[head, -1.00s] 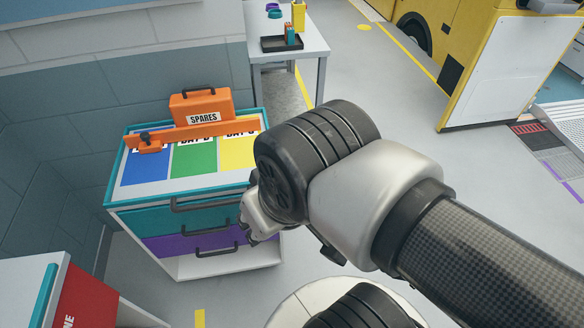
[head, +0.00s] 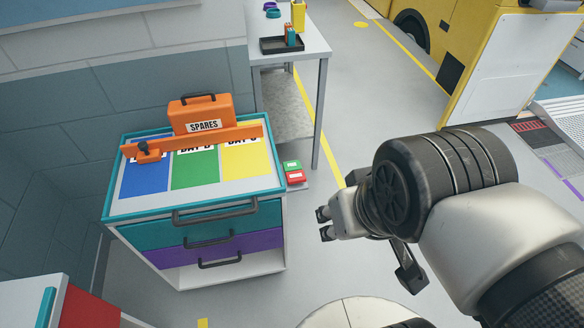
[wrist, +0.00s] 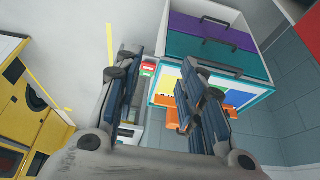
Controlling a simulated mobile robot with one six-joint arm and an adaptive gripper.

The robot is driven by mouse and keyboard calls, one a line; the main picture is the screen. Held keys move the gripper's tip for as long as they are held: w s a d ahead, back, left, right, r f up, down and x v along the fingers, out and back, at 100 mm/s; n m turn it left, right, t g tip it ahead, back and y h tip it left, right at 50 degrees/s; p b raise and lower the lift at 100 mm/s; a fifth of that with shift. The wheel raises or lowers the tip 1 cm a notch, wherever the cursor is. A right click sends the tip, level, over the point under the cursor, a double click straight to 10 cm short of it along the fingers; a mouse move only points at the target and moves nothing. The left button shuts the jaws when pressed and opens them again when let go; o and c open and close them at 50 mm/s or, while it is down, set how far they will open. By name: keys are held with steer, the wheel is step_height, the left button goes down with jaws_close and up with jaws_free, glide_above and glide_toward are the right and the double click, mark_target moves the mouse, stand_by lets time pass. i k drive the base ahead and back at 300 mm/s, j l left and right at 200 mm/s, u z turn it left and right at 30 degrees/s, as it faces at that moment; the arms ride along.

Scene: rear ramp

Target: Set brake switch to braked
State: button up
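My gripper (head: 325,224) is open and empty, pointing left in the head view, in the air right of the drawer cabinet. Its two spread fingers also show in the wrist view (wrist: 157,88). A small box with a green and a red part (head: 294,172) sits low beside the cabinet's right side, apart from my gripper. It shows in the wrist view (wrist: 148,69) between the fingers, farther off. No readable label marks it, so I cannot tell whether it is the brake switch or how it is set.
The drawer cabinet (head: 115,210) carries an orange SPARES case (head: 200,114), an orange bar with a black-knobbed clamp (head: 148,152) and coloured panels. A grey table (head: 318,52) stands behind. A yellow vehicle (head: 470,60) is at the back right. The floor between is clear.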

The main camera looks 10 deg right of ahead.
mark_target(293, 170)
steer(key=i+j, duration=0.3)
steer(key=i+j+z, duration=0.1)
steer(key=i+j, duration=0.2)
steer(key=i, duration=0.2)
steer(key=z, duration=1.55)
